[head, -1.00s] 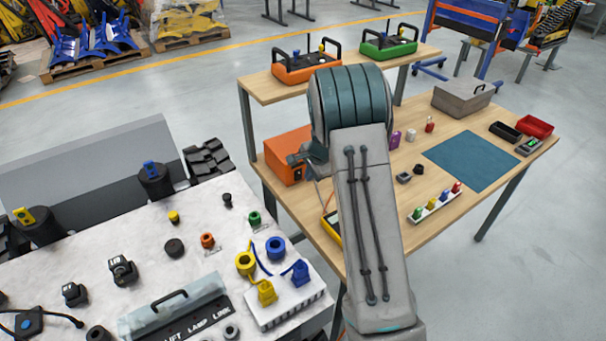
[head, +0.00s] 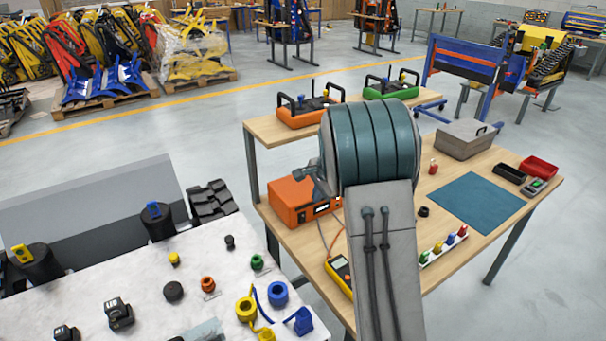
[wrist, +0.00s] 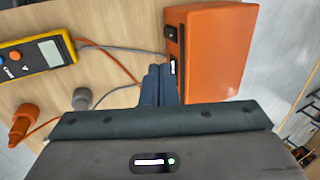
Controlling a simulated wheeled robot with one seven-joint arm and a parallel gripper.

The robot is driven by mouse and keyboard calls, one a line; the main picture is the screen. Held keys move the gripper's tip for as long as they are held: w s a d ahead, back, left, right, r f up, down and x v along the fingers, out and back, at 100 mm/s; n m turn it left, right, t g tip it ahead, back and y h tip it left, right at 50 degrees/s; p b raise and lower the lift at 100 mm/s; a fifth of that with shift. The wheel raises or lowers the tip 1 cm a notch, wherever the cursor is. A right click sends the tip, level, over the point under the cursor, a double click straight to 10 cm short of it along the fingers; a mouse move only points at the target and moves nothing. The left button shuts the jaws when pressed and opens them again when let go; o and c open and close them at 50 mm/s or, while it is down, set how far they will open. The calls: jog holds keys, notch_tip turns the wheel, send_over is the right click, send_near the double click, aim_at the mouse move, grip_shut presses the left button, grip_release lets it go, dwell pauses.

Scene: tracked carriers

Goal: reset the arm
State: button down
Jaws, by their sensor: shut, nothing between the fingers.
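My gripper (wrist: 160,84) shows in the wrist view with its two dark blue fingers together and nothing between them. It is above the wooden table, beside the orange box (wrist: 215,50) and close to its dark-panelled side. I cannot tell whether the fingers touch the box. In the head view my grey and teal arm stands in front of the table and hides much of its middle.
The orange box (head: 297,200) stands at the table's left, with a yellow multimeter (head: 340,272) in front. A teal mat (head: 475,208), grey case (head: 466,138) and red tray (head: 538,166) occupy the right. A white carrier (head: 120,290) with connectors and caps is at lower left.

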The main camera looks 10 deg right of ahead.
jog(key=s+a+r+n, duration=0.1)
jog(key=s+n, duration=0.3)
jog(key=s, duration=0.7)
jog(key=s+a+r+n+h, duration=0.1)
jog(key=s+r+n, duration=0.3)
jog(key=s, duration=0.8)
jog(key=s+a+r+n+g, duration=0.1)
jog(key=s+n, duration=0.5)
jog(key=s, duration=0.6)
notch_tip(320, 180, up, 2)
jog(key=shift+a+r, duration=0.25)
jog(key=shift+a, duration=0.55)
